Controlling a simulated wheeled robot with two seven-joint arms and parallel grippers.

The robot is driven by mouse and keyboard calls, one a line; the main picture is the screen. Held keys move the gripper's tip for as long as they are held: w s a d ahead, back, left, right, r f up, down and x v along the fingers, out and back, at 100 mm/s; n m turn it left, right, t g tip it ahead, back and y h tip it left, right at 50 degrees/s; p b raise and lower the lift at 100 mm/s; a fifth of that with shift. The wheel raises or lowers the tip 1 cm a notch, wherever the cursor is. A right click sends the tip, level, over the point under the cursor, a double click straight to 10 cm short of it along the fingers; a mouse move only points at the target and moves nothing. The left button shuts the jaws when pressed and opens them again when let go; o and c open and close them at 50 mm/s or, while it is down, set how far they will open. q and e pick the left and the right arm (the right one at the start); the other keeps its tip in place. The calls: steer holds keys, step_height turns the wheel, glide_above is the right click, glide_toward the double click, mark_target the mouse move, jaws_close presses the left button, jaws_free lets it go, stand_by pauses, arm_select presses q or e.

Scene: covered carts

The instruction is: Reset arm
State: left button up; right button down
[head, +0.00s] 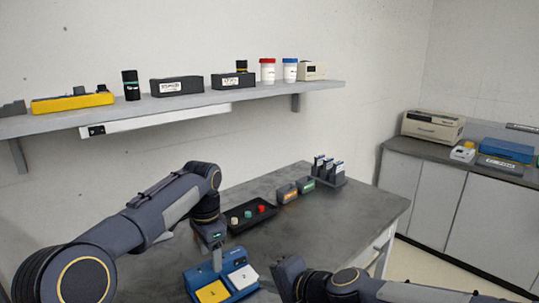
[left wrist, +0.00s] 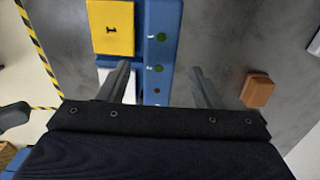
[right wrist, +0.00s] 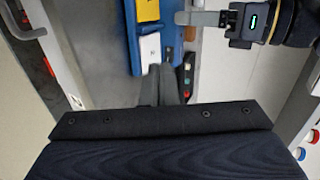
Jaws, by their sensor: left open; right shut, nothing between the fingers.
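My left gripper (head: 217,262) is above the blue device (head: 195,283) on the grey bench. In the left wrist view its two fingers (left wrist: 160,78) stand apart with nothing held, over the device's edge with its small round buttons. The device carries a yellow pad (head: 212,292) marked 1 and a white pad (head: 243,277). My right gripper (head: 286,272) is at the lower middle of the head view, to the right of the device. In the right wrist view its fingers (right wrist: 166,78) are together and empty. My left gripper also shows at the top there (right wrist: 205,19).
A black tray (head: 236,225) with small coloured pieces, an orange block (head: 287,193), a green block (head: 306,186) and a dark rack (head: 329,170) stand farther back on the bench (head: 365,205). A wall shelf (head: 215,98) holds boxes and jars. The bench's right part is clear.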

arm_select(q)
step_height(320, 180, up, 9)
steer(key=s+a+r+n+t+h+p, duration=0.1)
steer(key=s+a+r+n+p, duration=0.2)
steer(key=s, duration=0.5)
steer(key=s+a+r+n+t+h, duration=0.1)
steer(key=s+a+n+t, duration=0.1)
steer(key=s+a, duration=0.5)
arm_select(e)
steer(key=s+d+r+n+g, duration=0.1)
steer(key=s+d+r+n, duration=0.35)
steer(key=s+d, duration=0.6)
arm_select(q)
steer(key=s+d+f+n+t+h+p, duration=0.1)
steer(key=s+d+f+n, duration=0.1)
steer(key=s+f, duration=0.3)
steer(key=s+d+f+n+t+p, duration=0.1)
steer(key=s+f+n, duration=0.4)
steer(key=s, duration=0.9)
steer(key=shift+d+f+t+h+p, duration=0.3)
steer(key=shift+d+f+h, duration=0.15)
steer(key=shift+f, duration=0.2)
arm_select(e)
steer(key=s+d+f+n+g+h, duration=0.2)
steer(key=s+d+f+n+h, duration=0.1)
steer(key=s+d, duration=0.7)
steer(key=shift+s+f+h, duration=0.8)
steer(key=shift+s+f, duration=0.1)
steer(key=shift+s, duration=0.3)
